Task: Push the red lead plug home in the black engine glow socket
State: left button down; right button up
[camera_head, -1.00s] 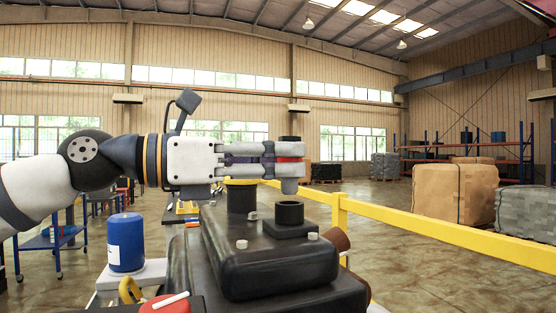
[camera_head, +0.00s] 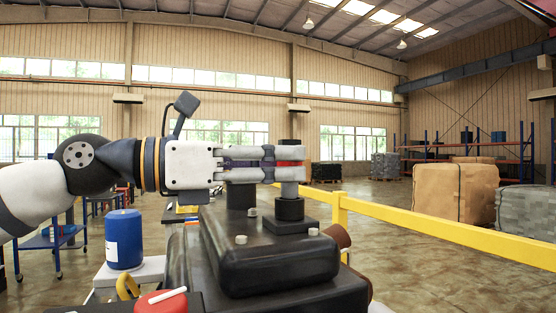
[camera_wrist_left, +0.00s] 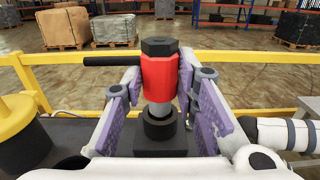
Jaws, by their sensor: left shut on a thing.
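The red lead plug (camera_wrist_left: 160,77) has a black hexagonal top, a black cable to its left and a grey lower barrel. It stands upright between the fingers of my left gripper (camera_head: 290,165), which is shut on it; purple finger pads flank it in the left wrist view. The black engine glow socket (camera_wrist_left: 160,126) is a short ring on a square base directly below. The barrel's lower end meets the socket's mouth; how deep it sits I cannot tell. The socket (camera_head: 290,210) also shows under the plug in the head view. My right gripper is out of view.
The socket sits on a black engine block (camera_head: 275,265) with several pale bolts. A yellow rail (camera_head: 420,228) runs behind it. A blue can (camera_head: 124,240) and a red object with a white bar (camera_head: 166,301) stand at left. A wide yellow-topped black part (camera_wrist_left: 20,130) is nearby.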

pick_arm(q)
jog(key=shift+f+b, duration=0.4)
jog(key=shift+f, duration=0.7)
jog(key=c, duration=1.2)
grip_release()
jog(key=shift+r, duration=0.1)
